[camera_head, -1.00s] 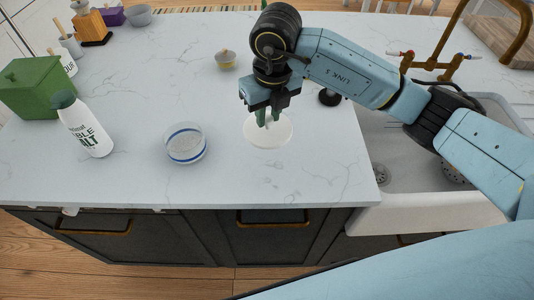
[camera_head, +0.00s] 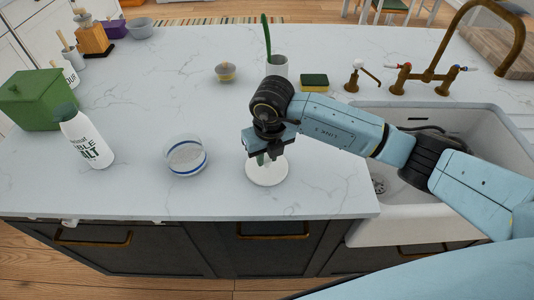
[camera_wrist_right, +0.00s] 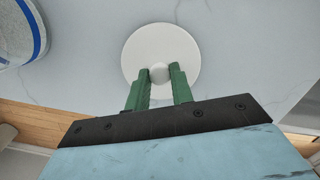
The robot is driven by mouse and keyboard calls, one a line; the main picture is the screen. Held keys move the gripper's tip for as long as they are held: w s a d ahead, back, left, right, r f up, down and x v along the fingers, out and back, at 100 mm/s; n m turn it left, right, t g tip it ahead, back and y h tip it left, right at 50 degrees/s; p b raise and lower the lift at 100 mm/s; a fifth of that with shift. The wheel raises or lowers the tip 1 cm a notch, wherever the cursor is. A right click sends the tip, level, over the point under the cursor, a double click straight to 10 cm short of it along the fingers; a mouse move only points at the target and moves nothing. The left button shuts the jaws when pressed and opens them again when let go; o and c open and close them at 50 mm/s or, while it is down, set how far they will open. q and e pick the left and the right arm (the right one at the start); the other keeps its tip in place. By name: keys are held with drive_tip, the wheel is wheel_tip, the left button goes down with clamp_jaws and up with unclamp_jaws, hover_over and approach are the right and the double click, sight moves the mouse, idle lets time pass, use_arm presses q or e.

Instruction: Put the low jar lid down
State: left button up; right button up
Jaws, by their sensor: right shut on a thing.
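The low jar lid (camera_head: 267,173) is a round white disc with a small knob, low over the marble counter near its front edge. I cannot tell whether it touches the counter. My right gripper (camera_head: 262,158) points down over it. In the right wrist view the green fingers of my right gripper (camera_wrist_right: 160,74) are shut on the knob of the white lid (camera_wrist_right: 160,42). A jar with a blue stripe (camera_head: 186,156) stands to the left of the lid; part of it shows in the right wrist view (camera_wrist_right: 18,35). My left gripper is not in view.
A white salt bottle (camera_head: 86,139) and a green box (camera_head: 36,98) stand at the left. A small pot (camera_head: 225,72), a cup with a green stem (camera_head: 276,66) and a sponge (camera_head: 314,81) are farther back. The sink (camera_head: 455,125) is at the right. Counter around the lid is clear.

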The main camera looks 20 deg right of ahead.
sight(269, 171)
drive_tip(key=shift+f, duration=0.1)
drive_tip(key=o, duration=1)
drive_tip(key=r, duration=0.4)
drive_tip(key=s+r, duration=0.1)
drive_tip(key=r, duration=0.7)
drive_tip(key=shift+s+d+r+b, duration=0.1)
drive_tip(key=shift+s+b, duration=0.15)
drive_tip(key=shift+b, duration=0.05)
